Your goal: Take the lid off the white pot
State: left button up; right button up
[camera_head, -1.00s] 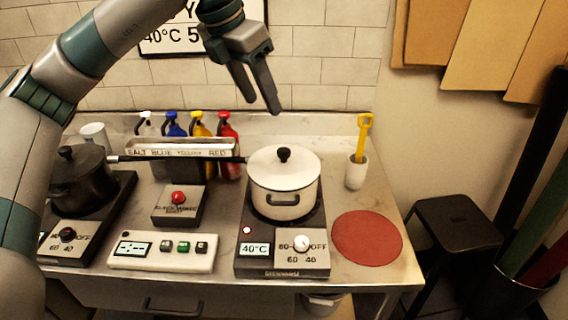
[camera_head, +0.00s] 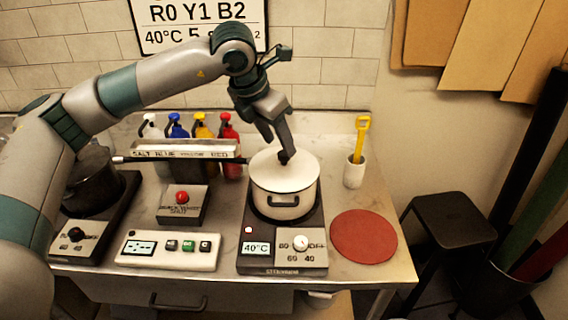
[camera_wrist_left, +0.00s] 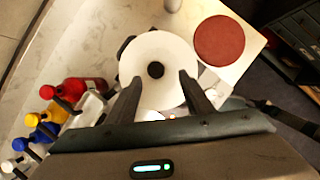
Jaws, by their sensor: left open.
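The white pot (camera_head: 285,205) stands on the right hot plate, with its white lid (camera_head: 300,177) on it. The lid has a black knob on top, largely hidden by my gripper in the head view. In the left wrist view the lid (camera_wrist_left: 176,60) and its black knob (camera_wrist_left: 155,69) lie ahead of my fingers. My left gripper (camera_head: 280,153) points down at the knob from above. In the wrist view my left gripper (camera_wrist_left: 160,82) is open, with the knob between and just beyond the fingertip line. I cannot tell whether a finger touches it. My right gripper is not in view.
A black pot (camera_head: 92,185) stands on the left hot plate. Several coloured bottles (camera_head: 229,135) and a labelled rack (camera_head: 180,149) stand behind. A red round mat (camera_head: 363,236) lies bare right of the pot, near a white cup with a yellow tool (camera_head: 355,170).

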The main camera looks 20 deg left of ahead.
aim_at(283, 153)
pick_arm(q)
jog(key=shift+w+f+p, duration=0.2)
jog(key=shift+p, duration=0.25)
jog(key=p+x, duration=0.2)
jog(key=x, duration=0.1)
jog(key=shift+w+a+f, duration=0.2)
jog(key=shift+w+f, duration=0.05)
jog(key=shift+f, duration=0.05)
jog(key=shift+w+d+f, duration=0.1)
jog(key=shift+w+f, duration=0.05)
jog(key=shift+f, duration=0.3)
grip_shut()
